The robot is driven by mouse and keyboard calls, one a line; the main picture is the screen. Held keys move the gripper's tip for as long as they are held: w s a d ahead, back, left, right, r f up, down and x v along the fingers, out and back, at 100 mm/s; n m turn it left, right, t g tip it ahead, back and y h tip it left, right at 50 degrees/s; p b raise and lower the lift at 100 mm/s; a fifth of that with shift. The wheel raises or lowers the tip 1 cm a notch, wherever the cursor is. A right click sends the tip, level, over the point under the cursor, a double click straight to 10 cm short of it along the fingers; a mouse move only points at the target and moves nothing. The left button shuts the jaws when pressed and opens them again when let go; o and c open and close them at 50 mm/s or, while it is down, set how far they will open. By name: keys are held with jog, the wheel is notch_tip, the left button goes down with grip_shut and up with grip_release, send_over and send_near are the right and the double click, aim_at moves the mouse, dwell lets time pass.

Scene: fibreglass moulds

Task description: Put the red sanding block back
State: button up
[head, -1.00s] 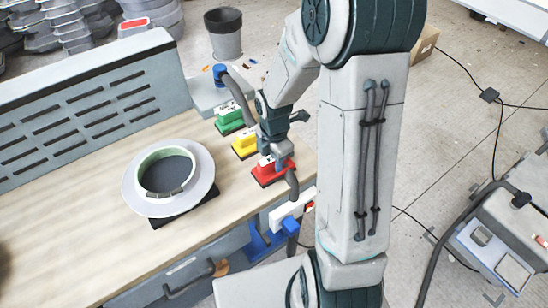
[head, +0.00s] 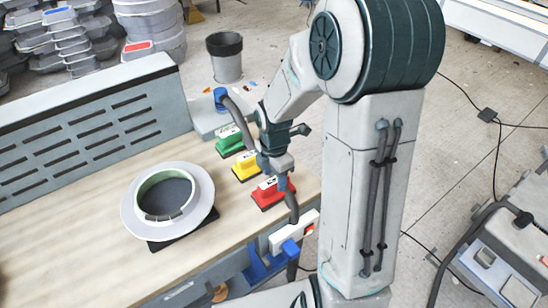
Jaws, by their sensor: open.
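The red sanding block (head: 268,194) lies on the right end of the wooden workbench, at the near end of a row with the yellow block (head: 246,168) and the green block (head: 230,141). My gripper (head: 281,181) is open, pointing down directly over the red block, and overlaps part of it in the picture. I cannot tell whether its fingers touch the block. The block sits flat on the bench, and its top is partly hidden by the gripper.
A round white ring mould (head: 205,205) sits on the bench to the left. A slotted panel (head: 80,135) stands along the back. A grey bin (head: 225,58) stands on the floor beyond the bench. A blue clamp-like piece (head: 263,262) is at the bench's front edge.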

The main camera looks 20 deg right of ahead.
aim_at(274, 180)
notch_tip(274, 180, up, 8)
jog(key=s+r+m+t, duration=0.1)
jog(key=s+r+m, duration=0.3)
jog(key=s+m, duration=0.3)
jog(key=s+r+m+t, duration=0.2)
jog(key=s+r+m, duration=0.2)
jog(key=m, duration=1)
jog(key=s, duration=0.3)
jog(key=shift+s+r+m+t, duration=0.2)
jog(key=shift+r+m+t, duration=0.1)
dwell(0.7)
